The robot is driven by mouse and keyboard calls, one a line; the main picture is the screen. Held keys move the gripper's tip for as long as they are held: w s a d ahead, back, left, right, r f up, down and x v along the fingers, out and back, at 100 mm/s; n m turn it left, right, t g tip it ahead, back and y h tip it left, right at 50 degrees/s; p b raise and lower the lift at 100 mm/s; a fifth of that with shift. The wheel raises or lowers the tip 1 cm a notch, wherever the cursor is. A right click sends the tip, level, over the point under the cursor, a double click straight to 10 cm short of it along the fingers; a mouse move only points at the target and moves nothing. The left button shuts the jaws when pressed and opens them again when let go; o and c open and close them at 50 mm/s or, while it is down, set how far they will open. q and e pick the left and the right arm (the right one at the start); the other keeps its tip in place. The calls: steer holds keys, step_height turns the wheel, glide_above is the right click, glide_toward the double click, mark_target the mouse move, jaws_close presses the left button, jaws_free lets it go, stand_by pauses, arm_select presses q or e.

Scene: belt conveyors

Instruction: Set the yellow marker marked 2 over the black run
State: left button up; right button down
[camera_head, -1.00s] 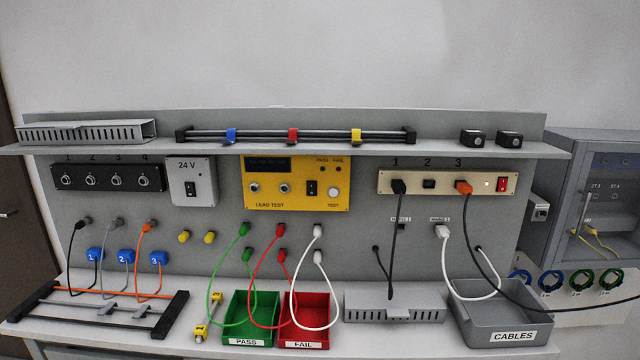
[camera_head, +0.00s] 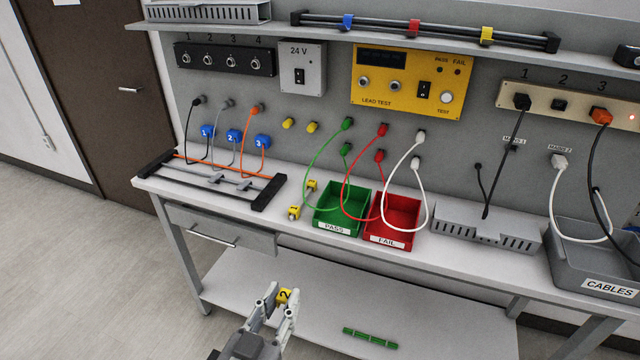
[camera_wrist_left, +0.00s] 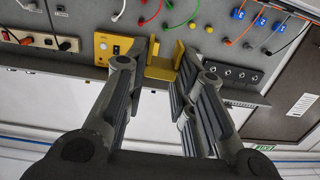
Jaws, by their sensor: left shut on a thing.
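The yellow marker marked 2 (camera_head: 285,295) is between the fingertips of my left gripper (camera_head: 281,299), in front of the bench and below its top. In the left wrist view the marker (camera_wrist_left: 161,69) is a U-shaped yellow piece, pinched between the fingers (camera_wrist_left: 163,75). My right gripper is out of view.
Two yellow pieces (camera_head: 294,212) lie on the bench right of the rack. Beside them stand the green PASS bin (camera_head: 338,231) and red FAIL bin (camera_head: 388,238), with looped leads. A drawer (camera_head: 222,232) and lower shelf (camera_head: 240,275) are below. Blue tags hang above the rack.

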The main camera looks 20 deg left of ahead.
arm_select(q)
steer(key=w+a+r+p, duration=0.1)
steer(key=w+p, duration=0.2)
steer(key=w, duration=2.8)
steer(key=shift+w+a+r+h, duration=0.2)
steer(key=shift+w+r+h, duration=0.1)
steer(key=shift+w+r, duration=0.1)
